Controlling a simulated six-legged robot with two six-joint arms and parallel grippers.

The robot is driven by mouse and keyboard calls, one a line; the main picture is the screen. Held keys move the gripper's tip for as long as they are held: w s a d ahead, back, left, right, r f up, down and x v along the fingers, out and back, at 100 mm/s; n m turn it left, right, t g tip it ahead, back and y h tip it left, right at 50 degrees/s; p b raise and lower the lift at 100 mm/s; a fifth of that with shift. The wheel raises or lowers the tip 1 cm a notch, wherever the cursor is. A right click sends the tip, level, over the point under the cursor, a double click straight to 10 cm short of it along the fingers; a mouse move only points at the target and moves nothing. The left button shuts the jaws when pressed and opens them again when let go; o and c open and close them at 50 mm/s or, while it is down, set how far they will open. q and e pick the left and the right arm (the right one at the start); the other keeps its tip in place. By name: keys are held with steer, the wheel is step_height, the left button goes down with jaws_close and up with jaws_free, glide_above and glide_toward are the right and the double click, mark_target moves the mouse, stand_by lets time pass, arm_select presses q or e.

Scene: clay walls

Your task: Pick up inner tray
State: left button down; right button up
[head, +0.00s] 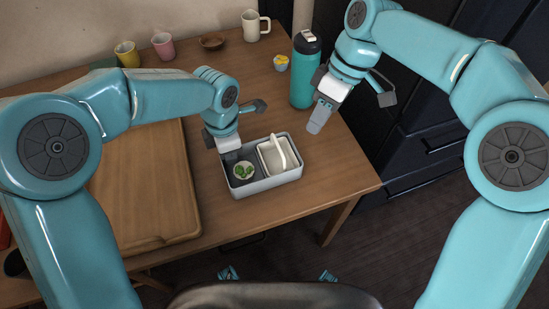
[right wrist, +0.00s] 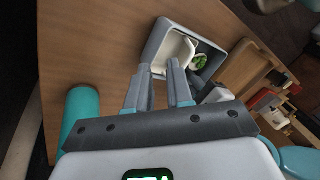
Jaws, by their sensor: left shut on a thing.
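A light grey box (head: 266,185) stands on the wooden table near its front right edge. The white inner tray (head: 268,158) with a raised handle sits in its right part. The box (right wrist: 158,38) and inner tray (right wrist: 172,57) also show in the right wrist view. A small round dish with green pieces (head: 243,171) is in the box's left part. My left gripper (head: 231,157) is shut on the box's back left wall; its fingertips are partly hidden. My right gripper (head: 318,122) is open and empty, above the table right of the box; its fingers (right wrist: 160,75) are apart.
A teal bottle (head: 304,75) stands behind my right gripper. A large wooden board (head: 145,185) lies left of the box. A small yellow-white cup (head: 281,63), a white mug (head: 255,27), a brown bowl (head: 211,42) and pink (head: 163,47) and yellow (head: 126,55) cups stand at the back.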

steer(key=m, duration=0.2)
steer(key=m+t+h, duration=0.3)
steer(key=m+h, duration=0.2)
glide_toward(279, 147)
steer(key=f, duration=0.4)
steer(key=d+f, duration=0.1)
steer(key=f, duration=0.3)
steer(key=w+f, duration=0.1)
steer(key=f, duration=0.3)
steer(key=shift+d, duration=0.4)
jaws_close()
